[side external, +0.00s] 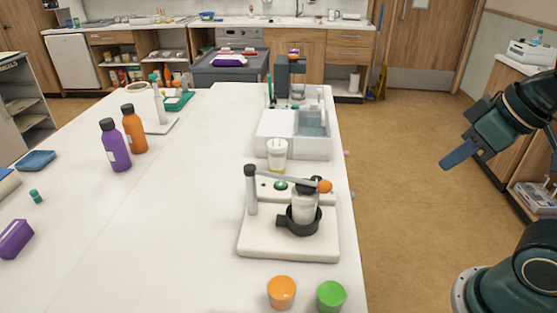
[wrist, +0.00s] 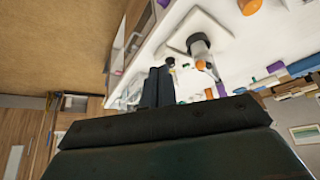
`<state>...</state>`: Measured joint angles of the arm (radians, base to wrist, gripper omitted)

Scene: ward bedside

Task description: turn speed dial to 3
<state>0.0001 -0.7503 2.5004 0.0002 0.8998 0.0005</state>
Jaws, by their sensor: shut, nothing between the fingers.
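A white-based device (side external: 265,244) stands on the white table, with a grey post, a lever ending in an orange ball (side external: 325,186), and a clear bottle (side external: 304,207) in a black ring holder. A small green knob (side external: 281,185) sits on its rear panel; it may be the speed dial, but its markings are too small to read. The device also shows tilted in the wrist view (wrist: 178,42). My gripper (side external: 447,164) is shut and empty, in the air right of the table, well apart from the device. Its dark fingers show in the wrist view (wrist: 158,85).
Purple (side external: 115,147) and orange (side external: 135,130) bottles are at left. The space between table and gripper is open.

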